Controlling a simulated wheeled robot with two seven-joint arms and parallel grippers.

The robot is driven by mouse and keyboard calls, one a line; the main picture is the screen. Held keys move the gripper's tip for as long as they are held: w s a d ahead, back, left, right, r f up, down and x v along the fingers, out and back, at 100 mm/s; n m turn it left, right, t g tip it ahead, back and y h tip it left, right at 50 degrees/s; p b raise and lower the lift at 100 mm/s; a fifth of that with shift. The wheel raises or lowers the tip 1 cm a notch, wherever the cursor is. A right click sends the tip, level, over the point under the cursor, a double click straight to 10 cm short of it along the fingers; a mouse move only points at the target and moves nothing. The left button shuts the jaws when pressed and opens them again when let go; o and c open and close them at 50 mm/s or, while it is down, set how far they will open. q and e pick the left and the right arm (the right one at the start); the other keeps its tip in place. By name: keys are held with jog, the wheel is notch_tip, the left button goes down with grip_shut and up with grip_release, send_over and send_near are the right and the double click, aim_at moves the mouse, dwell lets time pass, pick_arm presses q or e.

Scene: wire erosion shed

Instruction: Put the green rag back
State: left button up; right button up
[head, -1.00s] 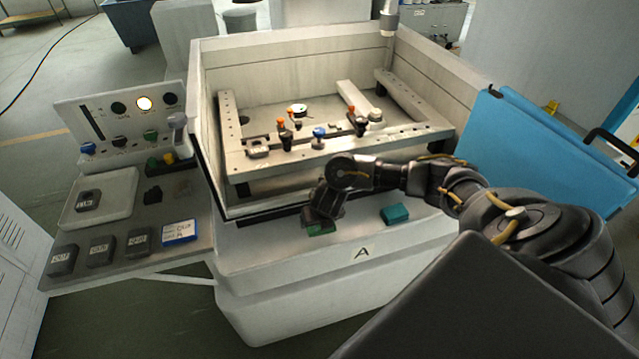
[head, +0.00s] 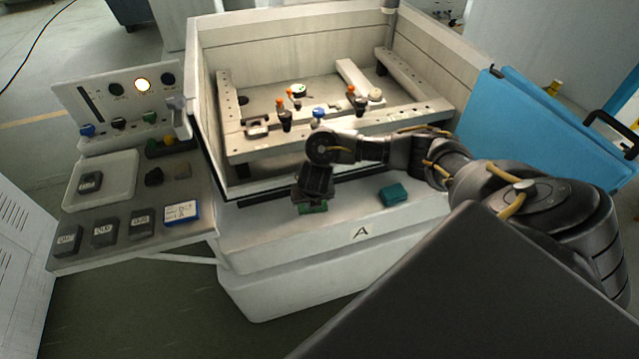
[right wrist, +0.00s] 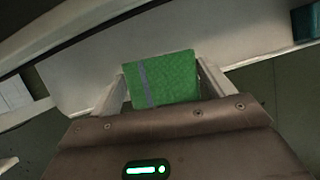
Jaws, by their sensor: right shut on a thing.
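My right gripper (head: 314,196) is shut on the green rag (head: 314,208), in front of the machine's white front ledge (head: 290,232). In the right wrist view the green rag (right wrist: 178,78), a folded square with a grey stripe, sits between the two pale fingers of the right gripper (right wrist: 163,76). The ledge and the floor show behind it there. I cannot tell how far the rag is from the ledge. My left gripper is in no view.
A teal block (head: 393,194) lies on the ledge, right of the rag. A side shelf (head: 185,235) at left bears a white tray (head: 128,178), several dark blocks and a blue-edged label card (head: 181,213). Blue panels (head: 540,130) stand at right. The machine tank (head: 300,60) is behind.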

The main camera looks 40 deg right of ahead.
jog(key=a+r+m+g+h+b, duration=0.1)
jog(key=a+r+m+g, duration=0.1)
jog(key=a+r+m, duration=0.4)
jog(key=a+r+m+g+h+b, duration=0.1)
jog(key=a+r+m+h, duration=0.2)
jog(key=a, duration=0.5)
jog(key=s+d+r+m+g+y, duration=0.1)
jog(key=s+r+m+g+y, duration=0.1)
jog(key=r+m, duration=0.5)
jog(key=s+r+m+g+y+b, duration=0.1)
jog(key=s+r+m+g+y, duration=0.2)
jog(key=m, duration=1.1)
notch_tip(320, 180, up, 5)
jog(key=s+y, duration=0.1)
jog(key=s, duration=0.2)
jog(key=shift+d, duration=0.35)
